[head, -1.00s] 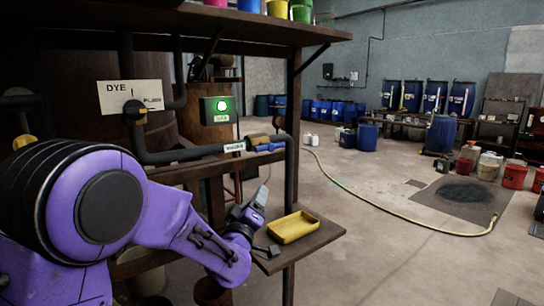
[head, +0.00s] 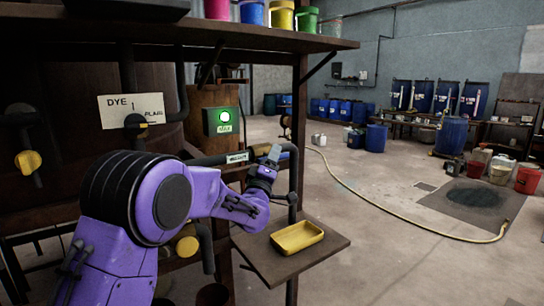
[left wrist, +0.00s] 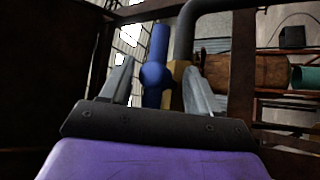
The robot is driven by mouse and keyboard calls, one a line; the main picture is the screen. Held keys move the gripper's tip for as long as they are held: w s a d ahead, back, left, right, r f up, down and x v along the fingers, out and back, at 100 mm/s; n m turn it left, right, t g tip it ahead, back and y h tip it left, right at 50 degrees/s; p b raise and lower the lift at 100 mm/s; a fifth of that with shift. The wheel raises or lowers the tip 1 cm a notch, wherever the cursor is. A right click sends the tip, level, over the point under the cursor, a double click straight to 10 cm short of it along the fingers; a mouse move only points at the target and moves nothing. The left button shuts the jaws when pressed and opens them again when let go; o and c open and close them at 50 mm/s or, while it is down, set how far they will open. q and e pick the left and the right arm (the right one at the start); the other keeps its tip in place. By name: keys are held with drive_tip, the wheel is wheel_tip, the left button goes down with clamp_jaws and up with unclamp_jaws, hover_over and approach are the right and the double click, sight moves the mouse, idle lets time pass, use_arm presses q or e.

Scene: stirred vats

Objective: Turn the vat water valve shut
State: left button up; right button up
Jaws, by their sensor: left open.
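The vat water valve has a blue lever (left wrist: 155,75) and a brass-coloured body (left wrist: 178,82) on a dark pipe (left wrist: 205,15). In the head view, a bit of the blue lever (head: 290,151) shows beside my left gripper (head: 273,155), which hides most of the valve. In the left wrist view, my left gripper (left wrist: 160,68) is open, with the lever and part of the brass body between its fingers. I cannot tell whether a finger touches the lever. A small white label (head: 237,157) sits on the pipe left of the valve. My right gripper is out of view.
A yellow tray (head: 297,237) lies on a small shelf (head: 328,247) below the valve. A dark post stands close by the gripper. A green-lit box (head: 224,120) is above the pipe. A DYE sign (head: 130,109) hangs at left. Open floor with a hose (head: 385,212) lies to the right.

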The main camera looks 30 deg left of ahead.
use_arm(q)
drive_tip(key=shift+w+a, duration=0.15)
drive_tip(key=shift+w, duration=0.05)
drive_tip(key=c, duration=1)
drive_tip(key=shift+p, duration=0.35)
drive_tip(key=shift+m+p, duration=0.3)
